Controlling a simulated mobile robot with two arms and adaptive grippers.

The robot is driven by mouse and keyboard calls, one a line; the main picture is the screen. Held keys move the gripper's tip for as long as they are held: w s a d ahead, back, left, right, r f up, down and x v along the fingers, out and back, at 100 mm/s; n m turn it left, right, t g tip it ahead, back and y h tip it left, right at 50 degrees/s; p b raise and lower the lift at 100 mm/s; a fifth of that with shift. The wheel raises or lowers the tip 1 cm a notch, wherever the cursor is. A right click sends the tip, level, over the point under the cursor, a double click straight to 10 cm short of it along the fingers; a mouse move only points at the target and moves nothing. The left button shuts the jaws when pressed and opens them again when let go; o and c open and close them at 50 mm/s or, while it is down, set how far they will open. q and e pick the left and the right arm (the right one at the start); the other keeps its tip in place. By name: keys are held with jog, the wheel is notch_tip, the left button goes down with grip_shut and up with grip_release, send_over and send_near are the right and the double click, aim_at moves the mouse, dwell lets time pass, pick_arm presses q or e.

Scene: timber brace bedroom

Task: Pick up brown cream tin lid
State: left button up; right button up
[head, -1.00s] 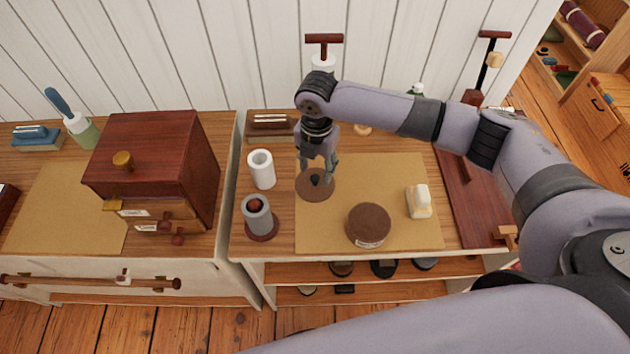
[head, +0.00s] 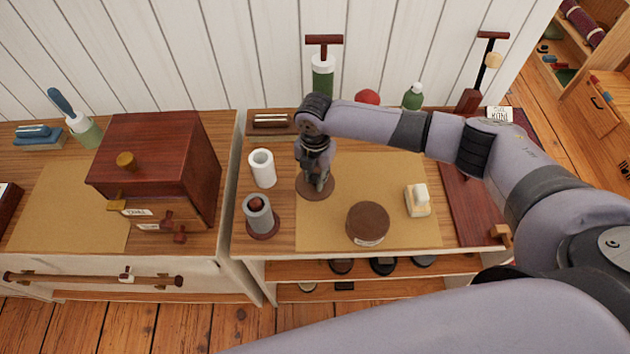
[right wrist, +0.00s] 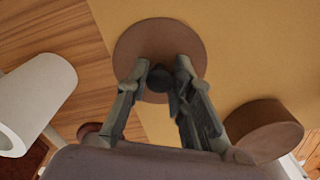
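The brown lid (head: 304,189) is a flat round disc with a dark knob. It lies at the left edge of the tan mat (head: 400,168), partly over the wood. My right gripper (head: 322,186) points down at it. In the right wrist view the lid (right wrist: 130,48) is under the fingers, and my right gripper (right wrist: 161,70) has its fingertips closed in on both sides of the knob (right wrist: 160,78). The lid looks still down on the surface. The round brown tin (head: 368,222) stands on the mat to the right. My left gripper is out of view.
A white cylinder (head: 262,168) and a grey cylinder (head: 258,213) stand left of the lid. A cream block (head: 418,200) lies on the mat's right. The mat's middle is clear.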

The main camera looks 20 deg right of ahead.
grip_shut()
